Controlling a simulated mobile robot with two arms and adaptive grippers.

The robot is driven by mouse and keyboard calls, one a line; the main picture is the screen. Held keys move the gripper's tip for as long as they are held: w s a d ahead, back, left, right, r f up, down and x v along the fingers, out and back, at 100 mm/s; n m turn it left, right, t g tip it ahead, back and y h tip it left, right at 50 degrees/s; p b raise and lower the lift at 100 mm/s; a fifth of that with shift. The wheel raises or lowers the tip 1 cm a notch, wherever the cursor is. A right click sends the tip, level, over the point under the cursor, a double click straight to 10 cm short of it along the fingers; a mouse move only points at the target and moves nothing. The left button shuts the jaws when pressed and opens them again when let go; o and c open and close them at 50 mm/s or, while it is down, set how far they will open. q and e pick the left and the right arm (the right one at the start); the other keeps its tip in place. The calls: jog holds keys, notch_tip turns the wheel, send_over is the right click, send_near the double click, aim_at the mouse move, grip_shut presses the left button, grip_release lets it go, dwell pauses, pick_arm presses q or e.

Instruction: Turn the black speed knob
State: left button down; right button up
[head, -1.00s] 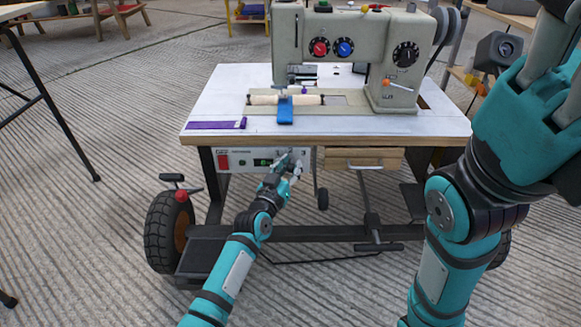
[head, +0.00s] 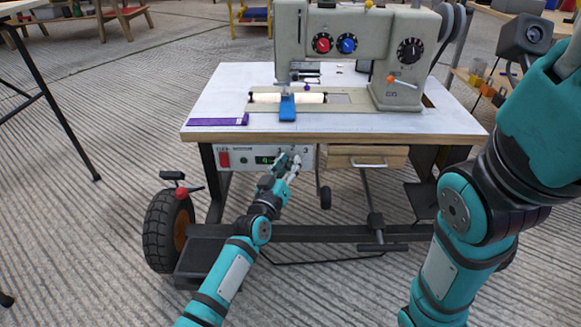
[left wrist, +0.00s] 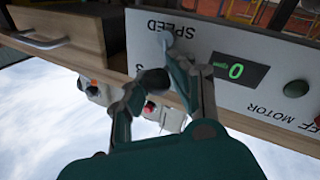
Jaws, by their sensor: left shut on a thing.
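The control panel (head: 235,157) is a pale box under the front edge of the sewing table. In the left wrist view the panel (left wrist: 248,98) appears upside down, with the word SPEED and a green display (left wrist: 236,70) that reads 0. My left gripper (head: 291,160) is at the right part of this panel. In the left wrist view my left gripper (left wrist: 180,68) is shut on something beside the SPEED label.
A sewing machine (head: 395,55) stands on the white tabletop (head: 225,88). A wooden drawer (head: 366,158) with a metal handle is right of the panel. Open paved floor lies left of the table.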

pick_arm(q)
jog(key=shift+w+a+n+t+b, duration=0.1)
jog(key=shift+a+n+t+b, duration=0.2)
jog(key=shift+n+b, duration=0.35)
jog(key=shift+a+n+t+b, duration=0.2)
jog(key=shift+a+n+b, duration=0.15)
jog(key=shift+n, duration=0.6)
jog(key=c, duration=1.1)
grip_release()
jog(key=shift+f, duration=0.1)
jog(key=shift+d, duration=0.1)
